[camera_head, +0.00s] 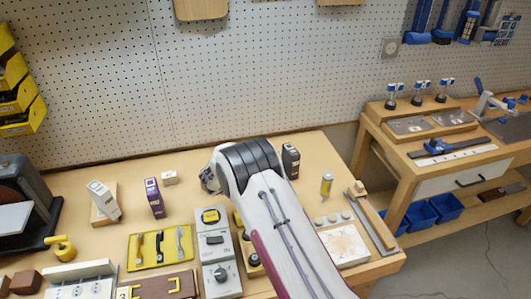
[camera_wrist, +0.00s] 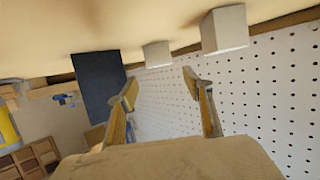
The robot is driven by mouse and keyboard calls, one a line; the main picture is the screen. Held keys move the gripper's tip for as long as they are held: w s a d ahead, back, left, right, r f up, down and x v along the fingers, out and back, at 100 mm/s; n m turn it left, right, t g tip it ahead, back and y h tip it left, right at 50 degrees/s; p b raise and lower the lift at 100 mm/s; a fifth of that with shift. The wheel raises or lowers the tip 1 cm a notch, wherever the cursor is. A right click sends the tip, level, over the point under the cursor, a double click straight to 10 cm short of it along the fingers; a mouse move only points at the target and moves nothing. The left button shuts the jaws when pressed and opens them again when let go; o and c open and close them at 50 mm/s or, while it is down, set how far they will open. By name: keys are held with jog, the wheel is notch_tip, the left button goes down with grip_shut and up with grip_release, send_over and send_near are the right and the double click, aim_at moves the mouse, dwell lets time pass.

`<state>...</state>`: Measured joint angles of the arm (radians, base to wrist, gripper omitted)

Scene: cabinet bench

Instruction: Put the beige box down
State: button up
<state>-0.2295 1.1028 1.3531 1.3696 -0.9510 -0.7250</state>
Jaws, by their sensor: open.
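A small beige box (camera_head: 169,178) stands on the bench near the pegboard, left of my arm. In the wrist view two pale beige boxes show above and beyond my fingers: a smaller one (camera_wrist: 157,54) and a larger one (camera_wrist: 223,30) to its right. I cannot tell which of them matches the box in the head view. My gripper (camera_wrist: 160,88) has its two fingers spread wide with nothing between them. Both boxes are apart from the fingers. In the head view my arm hides the fingers.
A yellow tool tray (camera_head: 134,262) lies in front. The pegboard (camera_head: 250,70) closes off the back.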

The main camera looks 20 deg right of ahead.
jog(key=shift+v, duration=2.9)
